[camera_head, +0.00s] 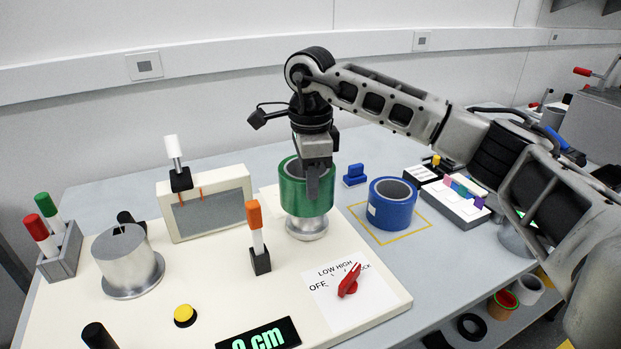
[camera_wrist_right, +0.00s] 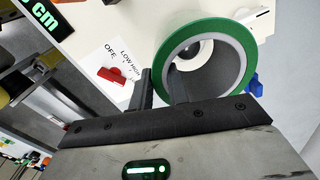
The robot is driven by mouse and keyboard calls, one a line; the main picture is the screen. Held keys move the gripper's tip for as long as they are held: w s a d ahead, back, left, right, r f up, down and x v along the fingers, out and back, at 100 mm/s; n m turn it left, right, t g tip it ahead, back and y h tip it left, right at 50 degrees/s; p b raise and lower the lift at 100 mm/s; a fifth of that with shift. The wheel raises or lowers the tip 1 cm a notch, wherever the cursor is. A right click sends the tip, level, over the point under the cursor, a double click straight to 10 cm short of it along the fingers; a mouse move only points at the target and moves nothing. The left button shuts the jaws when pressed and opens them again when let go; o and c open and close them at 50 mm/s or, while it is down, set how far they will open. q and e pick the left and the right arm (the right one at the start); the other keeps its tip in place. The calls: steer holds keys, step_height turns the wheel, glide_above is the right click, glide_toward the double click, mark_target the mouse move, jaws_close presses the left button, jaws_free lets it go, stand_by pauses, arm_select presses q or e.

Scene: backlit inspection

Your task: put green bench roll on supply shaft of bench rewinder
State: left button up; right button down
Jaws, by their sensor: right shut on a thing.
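The green bench roll (camera_head: 293,200) is upright with its open core facing up. My right gripper (camera_head: 313,188) comes from above and is shut on its wall, one finger outside and one in the core. The roll also shows in the right wrist view (camera_wrist_right: 246,62). Below it is the round metal foot (camera_head: 307,229) of the supply shaft on the cream bench rewinder (camera_head: 215,300). The roll hides most of the shaft; a small pale end (camera_wrist_right: 190,50) shows through the core. I cannot tell whether the roll touches the foot. My left gripper is not in view.
A blue roll (camera_head: 390,212) stands in a yellow outline to the right. A metal drum (camera_head: 128,262), a framed window (camera_head: 207,212), an orange-topped post (camera_head: 256,235) and a red knob (camera_head: 349,281) stand on the rewinder. A small blue object (camera_head: 355,175) lies behind.

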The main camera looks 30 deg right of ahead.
mark_target(311, 216)
steer(key=shift+f+b, duration=1.15)
steer(key=shift+f, duration=0.6)
steer(key=shift+f+b, duration=0.7)
steer(key=shift+f, duration=0.4)
steer(key=c, duration=1.3)
jaws_free()
steer(key=shift+f, duration=0.1)
